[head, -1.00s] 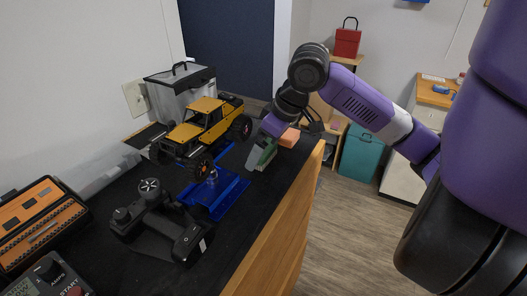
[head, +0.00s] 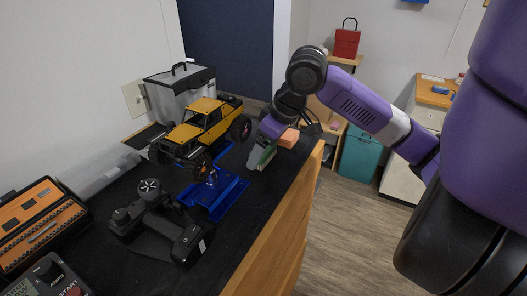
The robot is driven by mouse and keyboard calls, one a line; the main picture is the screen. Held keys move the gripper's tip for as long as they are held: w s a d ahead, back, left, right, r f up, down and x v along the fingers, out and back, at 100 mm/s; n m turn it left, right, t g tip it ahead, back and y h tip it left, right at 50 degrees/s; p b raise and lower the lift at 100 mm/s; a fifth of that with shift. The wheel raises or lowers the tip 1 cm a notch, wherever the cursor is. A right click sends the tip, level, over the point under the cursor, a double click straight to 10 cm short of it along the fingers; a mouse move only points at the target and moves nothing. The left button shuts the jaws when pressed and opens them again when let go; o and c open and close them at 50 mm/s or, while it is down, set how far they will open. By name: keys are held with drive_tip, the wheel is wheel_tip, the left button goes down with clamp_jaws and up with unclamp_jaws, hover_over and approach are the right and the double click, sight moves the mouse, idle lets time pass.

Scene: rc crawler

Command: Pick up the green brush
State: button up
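The green brush (head: 261,156) is near the right edge of the black-topped bench (head: 240,228), just right of the blue stand. My gripper (head: 264,141) comes down over it from above, with my purple arm reaching in from the right. The gripper's fingers are mostly hidden by its own body and the brush, so I cannot tell whether they are open or shut on the brush. The lower part of the brush seems to be at or very near the bench top.
A yellow crawler truck (head: 204,124) sits on a blue stand (head: 215,193) left of my gripper. An orange block (head: 289,138) lies just behind the brush. A black controller (head: 160,225) and an orange case (head: 38,222) are on the left. A lidded bin (head: 181,90) stands behind.

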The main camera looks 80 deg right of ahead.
drive_tip(key=shift+r, duration=0.7)
wheel_tip(320, 180, up, 2)
drive_tip(key=shift+b, duration=0.3)
drive_tip(key=s+a+b, duration=0.3)
drive_tip(key=s+a, duration=0.1)
drive_tip(key=s, duration=1.3)
drive_tip(key=shift+s, duration=0.25)
drive_tip(key=shift+a+f, duration=0.1)
drive_tip(key=o, duration=0.6)
drive_tip(key=c, duration=0.4)
drive_tip(key=shift+s, duration=0.15)
